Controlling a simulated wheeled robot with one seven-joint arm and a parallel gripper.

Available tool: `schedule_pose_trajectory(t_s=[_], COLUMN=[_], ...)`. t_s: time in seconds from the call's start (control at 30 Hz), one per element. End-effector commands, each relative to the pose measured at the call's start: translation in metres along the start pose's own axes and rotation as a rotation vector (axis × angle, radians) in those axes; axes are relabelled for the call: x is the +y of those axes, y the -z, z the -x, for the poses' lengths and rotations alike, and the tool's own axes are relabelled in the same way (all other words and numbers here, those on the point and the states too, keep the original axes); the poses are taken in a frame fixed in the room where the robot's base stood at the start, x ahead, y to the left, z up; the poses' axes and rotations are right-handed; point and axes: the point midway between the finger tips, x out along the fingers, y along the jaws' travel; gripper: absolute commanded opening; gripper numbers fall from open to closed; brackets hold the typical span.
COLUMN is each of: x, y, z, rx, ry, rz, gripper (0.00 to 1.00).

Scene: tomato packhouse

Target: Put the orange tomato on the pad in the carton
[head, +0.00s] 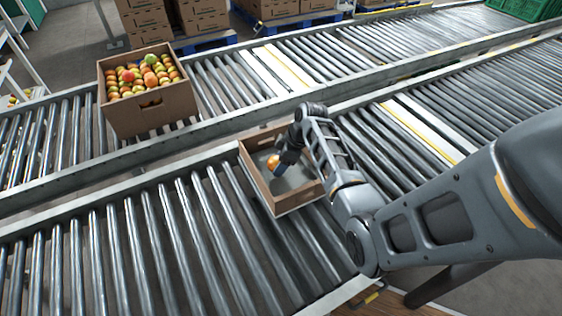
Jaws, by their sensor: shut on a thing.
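The orange tomato (272,161) is at my gripper (277,165), inside the outline of the open brown carton (262,188) on the near roller conveyor. My gripper points down into the carton and is shut on the tomato. The grey pad (290,182) shows on the carton's floor around and below the gripper. I cannot tell whether the tomato touches the pad or is held just above it. My wrist and forearm hide the carton's right part.
A larger carton (150,117) full of red, orange and green tomatoes stands on the far conveyor at the left. Metal rails (110,163) run between the conveyors. Stacked boxes (200,18) stand behind. The near rollers left of the small carton are clear.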

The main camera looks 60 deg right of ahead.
Motion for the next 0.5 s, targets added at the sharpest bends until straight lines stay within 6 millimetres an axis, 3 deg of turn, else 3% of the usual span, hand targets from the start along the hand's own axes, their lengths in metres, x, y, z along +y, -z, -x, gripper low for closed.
schedule_pose_trajectory(t_s=[0.5], x=[0.0001], y=[-0.0025], z=[-0.0065], rx=[0.0], ry=[0.0], rz=[0.0], gripper=[0.47])
